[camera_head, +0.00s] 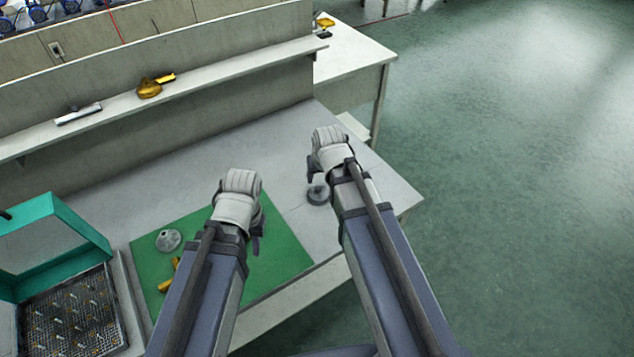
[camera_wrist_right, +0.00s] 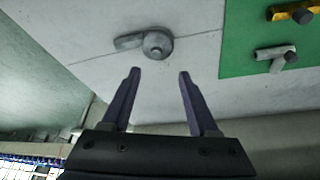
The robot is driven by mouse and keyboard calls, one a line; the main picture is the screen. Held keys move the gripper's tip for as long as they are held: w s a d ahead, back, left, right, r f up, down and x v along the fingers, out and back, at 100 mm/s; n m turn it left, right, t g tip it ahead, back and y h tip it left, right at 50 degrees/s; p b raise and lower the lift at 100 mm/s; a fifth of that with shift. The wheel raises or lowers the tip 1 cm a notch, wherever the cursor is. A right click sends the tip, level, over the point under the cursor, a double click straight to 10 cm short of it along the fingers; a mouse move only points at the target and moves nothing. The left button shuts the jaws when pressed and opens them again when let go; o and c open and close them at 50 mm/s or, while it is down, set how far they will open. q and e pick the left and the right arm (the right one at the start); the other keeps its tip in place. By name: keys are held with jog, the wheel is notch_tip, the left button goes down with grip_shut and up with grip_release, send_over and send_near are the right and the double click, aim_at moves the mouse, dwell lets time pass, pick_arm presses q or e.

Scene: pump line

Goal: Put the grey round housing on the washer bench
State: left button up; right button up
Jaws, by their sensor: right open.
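A dark grey round housing (camera_head: 318,194) lies on the bare grey bench top (camera_head: 385,190), just right of the green mat. In the right wrist view the housing (camera_wrist_right: 158,45) shows a round body with a flat arm to one side. It lies ahead of my right gripper (camera_wrist_right: 160,74), which is open and empty, with its fingertips apart from it. In the head view my right gripper (camera_head: 314,172) is over the bench beside the housing. My left gripper (camera_head: 256,238) is above the mat; its jaws are too hidden to judge. I cannot tell which surface is the washer bench.
The green mat (camera_head: 285,255) holds a lighter grey round part (camera_head: 168,240) and a yellow part (camera_head: 166,284). A teal-framed box (camera_head: 55,258) with a pegged tray (camera_head: 70,318) stands at left. A shelf (camera_head: 215,75) runs behind. Another table (camera_head: 350,50) stands beyond.

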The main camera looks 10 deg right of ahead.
jog(key=s+a+n+g, duration=0.2)
jog(key=s+a, duration=0.3)
jog(key=s, duration=0.3)
jog(key=s+a+f+n+g+h, duration=0.1)
jog(key=s+a+n+g, duration=0.1)
jog(key=s+a, duration=0.3)
jog(key=s, duration=0.4)
jog(key=shift+f+g, duration=0.2)
jog(key=shift+g, duration=0.1)
